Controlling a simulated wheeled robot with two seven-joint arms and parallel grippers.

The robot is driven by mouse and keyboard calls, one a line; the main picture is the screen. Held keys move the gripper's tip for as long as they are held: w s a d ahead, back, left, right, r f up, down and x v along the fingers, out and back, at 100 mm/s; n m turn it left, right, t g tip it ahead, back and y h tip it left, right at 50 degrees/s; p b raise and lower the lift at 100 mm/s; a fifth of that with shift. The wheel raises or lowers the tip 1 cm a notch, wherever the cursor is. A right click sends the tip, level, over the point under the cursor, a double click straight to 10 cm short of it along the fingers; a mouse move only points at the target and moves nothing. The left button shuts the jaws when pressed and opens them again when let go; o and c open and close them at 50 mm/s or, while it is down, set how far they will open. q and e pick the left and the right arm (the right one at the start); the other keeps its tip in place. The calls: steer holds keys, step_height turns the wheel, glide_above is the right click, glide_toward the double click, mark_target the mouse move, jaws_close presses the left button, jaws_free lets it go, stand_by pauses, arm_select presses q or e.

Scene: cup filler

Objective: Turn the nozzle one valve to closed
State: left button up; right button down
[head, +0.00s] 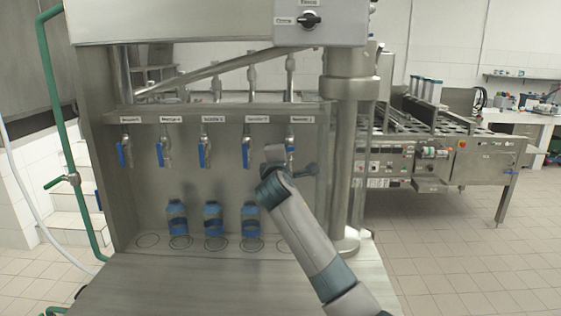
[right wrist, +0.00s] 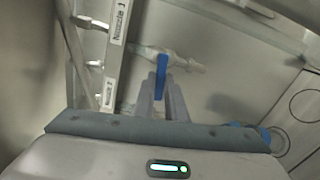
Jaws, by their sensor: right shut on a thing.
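The nozzle one valve (head: 291,140) is the rightmost in the row on the steel filler, and my right arm mostly hides it in the head view. In the right wrist view its blue lever (right wrist: 162,72) stands up between my right gripper's two grey fingers (right wrist: 162,98). The fingers are shut on the lever. The valve's metal body and pipe (right wrist: 180,62) run across behind it, below the Nozzle 1 label (right wrist: 121,20). In the head view my right gripper (head: 284,156) reaches in from the lower right. My left gripper is not in view.
Several other valves with blue levers hang to the left, such as the neighbouring one (head: 246,153). A thick steel column (head: 350,140) rises just right of my arm.

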steer(key=shift+r+m+b, duration=0.2)
steer(key=shift+m+b, duration=0.15)
steer(key=shift+m, duration=0.65)
steer(key=c, duration=1.8)
jaws_free()
steer(key=shift+s, duration=0.1)
steer(key=s+b, duration=0.5)
steer(key=s, duration=1.2)
steer(key=shift+b, duration=0.4)
